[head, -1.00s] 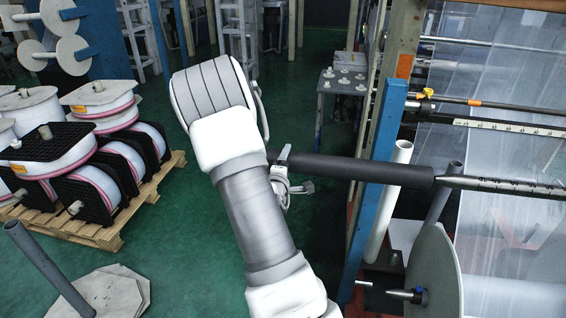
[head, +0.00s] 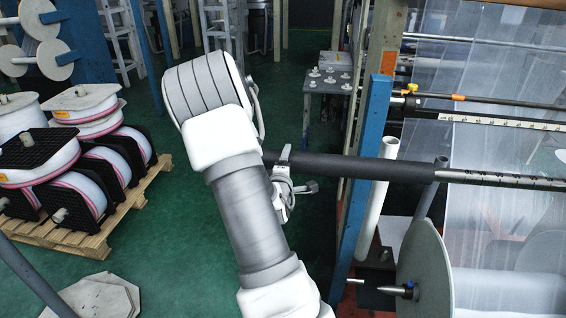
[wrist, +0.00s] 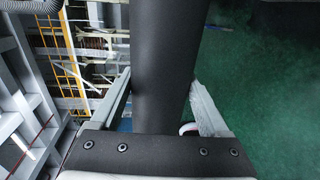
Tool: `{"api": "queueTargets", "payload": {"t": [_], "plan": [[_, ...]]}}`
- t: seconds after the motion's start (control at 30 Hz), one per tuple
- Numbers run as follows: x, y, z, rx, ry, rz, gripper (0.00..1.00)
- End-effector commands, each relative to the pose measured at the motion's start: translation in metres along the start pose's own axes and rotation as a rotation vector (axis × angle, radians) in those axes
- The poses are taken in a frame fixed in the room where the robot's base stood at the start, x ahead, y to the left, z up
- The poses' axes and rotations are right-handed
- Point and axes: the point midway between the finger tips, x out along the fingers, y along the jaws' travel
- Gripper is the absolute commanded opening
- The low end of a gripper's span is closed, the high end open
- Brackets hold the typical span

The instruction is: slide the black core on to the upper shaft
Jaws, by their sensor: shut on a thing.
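My gripper (head: 284,168) is shut on the black core (head: 350,167), near the core's left end. The core is a long dark tube, held about level and passing in front of the blue post. In the wrist view the core (wrist: 165,60) runs between my two fingers. The upper shaft (head: 505,180) is a metal bar with scale marks, reaching in from the right. The core's right end meets the shaft's left end in line, and the shaft's tapered tip no longer shows. It appears to be inside the core, by a small length at most.
A blue post (head: 362,190) and a white upright tube (head: 372,225) stand close to the core. Below is a large pale disc (head: 428,262) with a pointed spindle (head: 395,290). A pallet (head: 95,240) of reels stands left. Green floor (head: 195,270) lies clear between.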

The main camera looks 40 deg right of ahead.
Motion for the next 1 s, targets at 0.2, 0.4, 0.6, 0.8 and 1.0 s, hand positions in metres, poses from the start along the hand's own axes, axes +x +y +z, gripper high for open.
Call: {"api": "queueTargets", "payload": {"t": [0.2,0.4,0.6,0.8,1.0], "plan": [[0.001,0.001,0.010,-0.001,-0.002,0.004,0.00],[0.001,0.001,0.018,-0.001,-0.003,0.004,0.00],[0.000,0.001,0.025,0.000,-0.002,0.004,0.00],[0.001,0.001,0.033,-0.001,-0.002,0.005,0.00],[0.001,0.001,0.041,-0.001,-0.002,0.004,0.00]]}}
